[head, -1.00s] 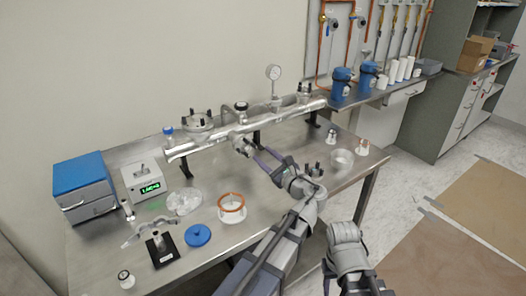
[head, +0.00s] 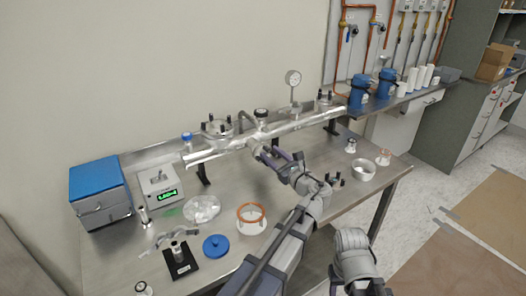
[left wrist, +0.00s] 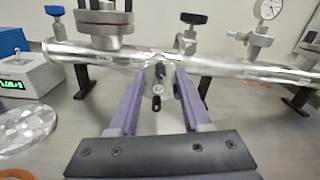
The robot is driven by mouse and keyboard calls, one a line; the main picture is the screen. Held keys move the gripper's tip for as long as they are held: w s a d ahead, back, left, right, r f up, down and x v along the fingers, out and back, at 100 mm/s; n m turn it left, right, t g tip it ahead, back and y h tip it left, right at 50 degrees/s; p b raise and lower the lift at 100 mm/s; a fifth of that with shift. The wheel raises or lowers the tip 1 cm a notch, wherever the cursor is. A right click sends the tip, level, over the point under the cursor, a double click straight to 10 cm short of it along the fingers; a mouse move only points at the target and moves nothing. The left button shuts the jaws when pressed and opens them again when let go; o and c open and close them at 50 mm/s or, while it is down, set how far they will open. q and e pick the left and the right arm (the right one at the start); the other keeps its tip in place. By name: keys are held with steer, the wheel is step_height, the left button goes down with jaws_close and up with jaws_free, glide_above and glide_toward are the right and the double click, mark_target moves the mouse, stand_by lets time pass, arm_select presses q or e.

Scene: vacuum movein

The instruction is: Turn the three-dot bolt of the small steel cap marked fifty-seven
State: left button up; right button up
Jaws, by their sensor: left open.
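The small steel cap marked 57 (left wrist: 158,88) hangs at the front of the long steel pipe, between my left fingers in the left wrist view. One dark bolt (left wrist: 156,104) sticks out at its lower side and another (left wrist: 160,70) at its upper side; their dot marks are too small to read. My left gripper (left wrist: 160,76) is open, with a purple finger on each side of the cap and gaps between. In the head view my left gripper (head: 274,158) reaches the pipe's front from the lower right. My right gripper is not in view.
The steel pipe (head: 300,125) runs across the back of the bench, with a gauge (head: 293,78) and larger flanges on top. A blue-lidded box (head: 98,180), a display box (head: 160,185) and an orange-ringed dish (head: 251,220) stand to the left.

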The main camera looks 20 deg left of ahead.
arm_select(q)
steer(key=shift+w+a, duration=0.2)
steer(key=shift+d, duration=0.1)
steer(key=shift+c, duration=0.2)
jaws_close()
